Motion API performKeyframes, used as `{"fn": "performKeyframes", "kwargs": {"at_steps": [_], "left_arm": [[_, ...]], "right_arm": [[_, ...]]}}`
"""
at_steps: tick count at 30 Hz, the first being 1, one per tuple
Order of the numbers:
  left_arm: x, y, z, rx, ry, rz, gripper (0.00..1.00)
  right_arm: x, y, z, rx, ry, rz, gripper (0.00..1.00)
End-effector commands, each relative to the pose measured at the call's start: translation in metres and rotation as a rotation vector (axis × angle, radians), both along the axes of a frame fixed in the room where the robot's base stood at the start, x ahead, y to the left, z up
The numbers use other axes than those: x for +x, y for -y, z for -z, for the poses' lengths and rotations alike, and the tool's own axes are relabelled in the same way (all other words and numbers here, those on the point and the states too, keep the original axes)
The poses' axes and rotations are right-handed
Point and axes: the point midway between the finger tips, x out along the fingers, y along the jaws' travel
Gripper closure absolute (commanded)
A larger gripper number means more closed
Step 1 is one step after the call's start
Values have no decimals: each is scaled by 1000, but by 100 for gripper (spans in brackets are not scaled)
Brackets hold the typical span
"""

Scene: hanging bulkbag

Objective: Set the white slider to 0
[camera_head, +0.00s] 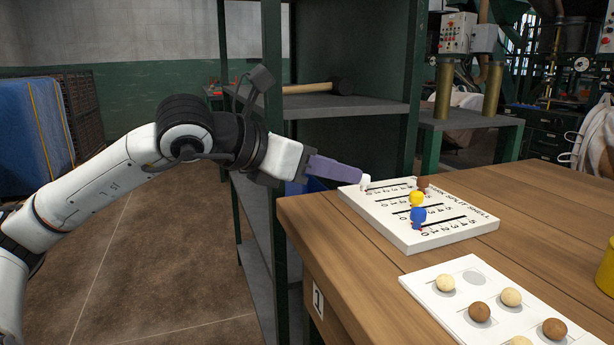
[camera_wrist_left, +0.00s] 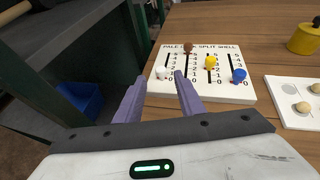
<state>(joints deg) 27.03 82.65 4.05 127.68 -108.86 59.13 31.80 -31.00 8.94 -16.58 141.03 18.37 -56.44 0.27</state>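The white board (camera_head: 400,236) on the table has several slotted scales marked 0 to 5. The white slider (camera_head: 365,182) is on the leftmost scale in the left wrist view (camera_wrist_left: 161,72). It is at or close to the 0 end; the exact mark is too small to read. My left gripper (camera_head: 350,173) reaches the board's left edge. In the left wrist view its purple fingers (camera_wrist_left: 159,78) are apart, with the white slider between and just beyond their tips; contact cannot be told. My right gripper is not in view.
Brown (camera_wrist_left: 188,47), yellow (camera_wrist_left: 210,62) and blue (camera_wrist_left: 239,75) sliders stand on the other scales. A white tray (camera_head: 425,285) with pale and brown balls lies nearer on the wooden table (camera_head: 335,255). A metal shelf (camera_head: 345,105) with a hammer stands behind my left arm.

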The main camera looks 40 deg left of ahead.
Motion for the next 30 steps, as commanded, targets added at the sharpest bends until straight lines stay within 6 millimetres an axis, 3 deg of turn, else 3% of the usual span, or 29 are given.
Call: {"fn": "performKeyframes", "kwargs": {"at_steps": [2,4,16,30], "left_arm": [[-10,-2,4,-2,2,2,65],[-16,-1,-6,-3,-3,7,65],[-51,-11,-20,-1,0,2,65],[-58,-12,-23,1,-2,1,65]], "right_arm": [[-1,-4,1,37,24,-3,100],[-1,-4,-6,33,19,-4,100],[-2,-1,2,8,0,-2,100],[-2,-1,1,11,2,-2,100]]}}
